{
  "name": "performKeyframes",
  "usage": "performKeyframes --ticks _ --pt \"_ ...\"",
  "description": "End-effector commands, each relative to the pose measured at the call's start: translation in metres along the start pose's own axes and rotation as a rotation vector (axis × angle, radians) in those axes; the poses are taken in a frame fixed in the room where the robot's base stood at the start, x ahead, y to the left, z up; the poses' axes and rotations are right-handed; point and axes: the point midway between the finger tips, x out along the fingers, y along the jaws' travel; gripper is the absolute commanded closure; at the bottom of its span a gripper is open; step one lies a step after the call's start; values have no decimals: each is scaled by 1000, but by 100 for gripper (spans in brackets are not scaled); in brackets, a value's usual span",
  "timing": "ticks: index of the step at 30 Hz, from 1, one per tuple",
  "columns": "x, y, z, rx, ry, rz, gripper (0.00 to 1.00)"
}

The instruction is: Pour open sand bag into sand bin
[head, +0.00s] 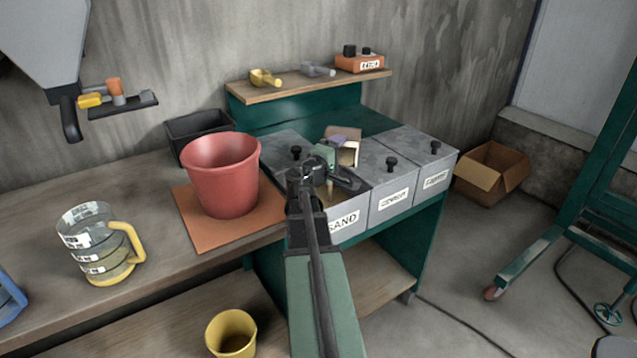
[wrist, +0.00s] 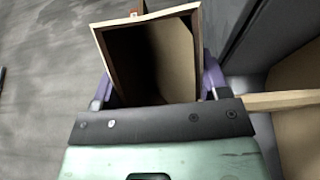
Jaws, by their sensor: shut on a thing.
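The open sand bag (head: 349,153) is a tan box-like bag held above the bins in the head view. It looks tilted, with its open end showing. My gripper (head: 343,137) is shut on it. In the wrist view the purple fingers of my gripper (wrist: 158,88) press on both sides of the bag (wrist: 177,60); its dark inside shows, and I cannot tell how much sand is in it. The sand bin (head: 346,224) is the left grey bin with the SAND label, below my gripper. My arm hides much of its top.
Two more labelled grey bins, with knobbed lids, stand to the right: the middle bin (head: 392,200) and the right bin (head: 435,180). A red bucket (head: 222,180) and a measuring jug (head: 95,250) stand left. A shelf (head: 305,84) with scoops is behind. A cardboard box (head: 493,172) sits on the floor.

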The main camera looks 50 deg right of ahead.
Motion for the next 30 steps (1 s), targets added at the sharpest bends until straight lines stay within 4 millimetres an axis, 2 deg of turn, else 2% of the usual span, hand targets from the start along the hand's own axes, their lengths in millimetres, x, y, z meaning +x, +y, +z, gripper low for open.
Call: performKeyframes --ticks 30 --pt "-3 13 1 42 1 103 80"
